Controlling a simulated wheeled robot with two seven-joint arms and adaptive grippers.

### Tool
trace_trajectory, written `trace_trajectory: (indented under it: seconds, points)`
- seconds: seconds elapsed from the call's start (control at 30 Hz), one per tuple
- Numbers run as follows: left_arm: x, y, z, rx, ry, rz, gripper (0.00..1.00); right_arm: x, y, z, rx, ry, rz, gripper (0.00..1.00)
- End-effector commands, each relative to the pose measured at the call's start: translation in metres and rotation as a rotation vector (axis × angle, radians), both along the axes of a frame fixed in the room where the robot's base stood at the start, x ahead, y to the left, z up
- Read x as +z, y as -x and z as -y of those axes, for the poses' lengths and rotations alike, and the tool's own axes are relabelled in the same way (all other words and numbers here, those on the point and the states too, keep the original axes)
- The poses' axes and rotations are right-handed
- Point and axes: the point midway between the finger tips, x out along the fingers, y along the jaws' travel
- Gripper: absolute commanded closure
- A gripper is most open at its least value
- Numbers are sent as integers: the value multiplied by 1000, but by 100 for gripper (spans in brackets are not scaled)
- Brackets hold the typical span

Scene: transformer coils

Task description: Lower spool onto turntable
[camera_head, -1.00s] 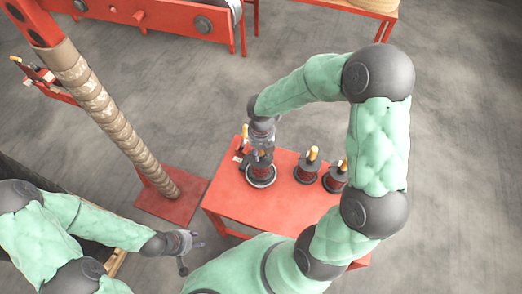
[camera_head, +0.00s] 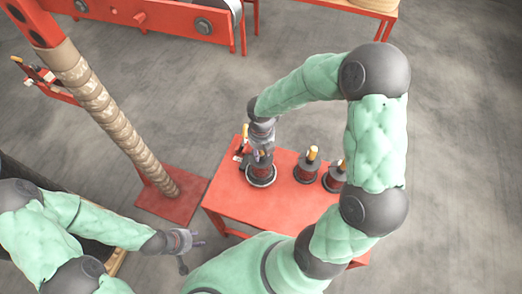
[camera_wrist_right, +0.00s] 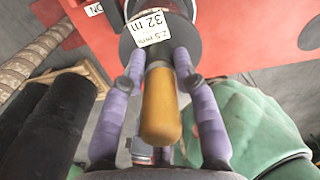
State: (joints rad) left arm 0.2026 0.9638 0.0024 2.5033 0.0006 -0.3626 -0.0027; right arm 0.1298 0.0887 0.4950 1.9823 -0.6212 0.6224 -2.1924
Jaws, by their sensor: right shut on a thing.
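My right gripper (camera_head: 262,150) is shut on a spool (camera_head: 262,165) at the left part of the red table. The spool has dark flanges, a reddish winding and a yellow-brown handle. In the right wrist view the purple fingers of my right gripper (camera_wrist_right: 160,62) stand on both sides of the handle, above the spool's dark top flange (camera_wrist_right: 190,46) with its white label. The turntable (camera_head: 262,186) shows as a pale-rimmed disc under the spool. I cannot tell whether the spool touches it. My left gripper (camera_head: 192,248) is open and empty, left of the table.
Two more spools with yellow-topped handles, one (camera_head: 307,172) and another (camera_head: 335,180), stand right of the turntable on the red table (camera_head: 275,208). A wrapped column (camera_head: 120,130) on a red base stands to the left. The table's front middle is clear.

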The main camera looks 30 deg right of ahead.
Motion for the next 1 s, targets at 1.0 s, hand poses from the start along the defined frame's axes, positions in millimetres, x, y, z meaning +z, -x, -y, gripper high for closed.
trace_trajectory:
  seconds: [1.0]
  points:
    - [-3,0,0,0,0,0,60,-10,-1,0,-1,0,2,100]
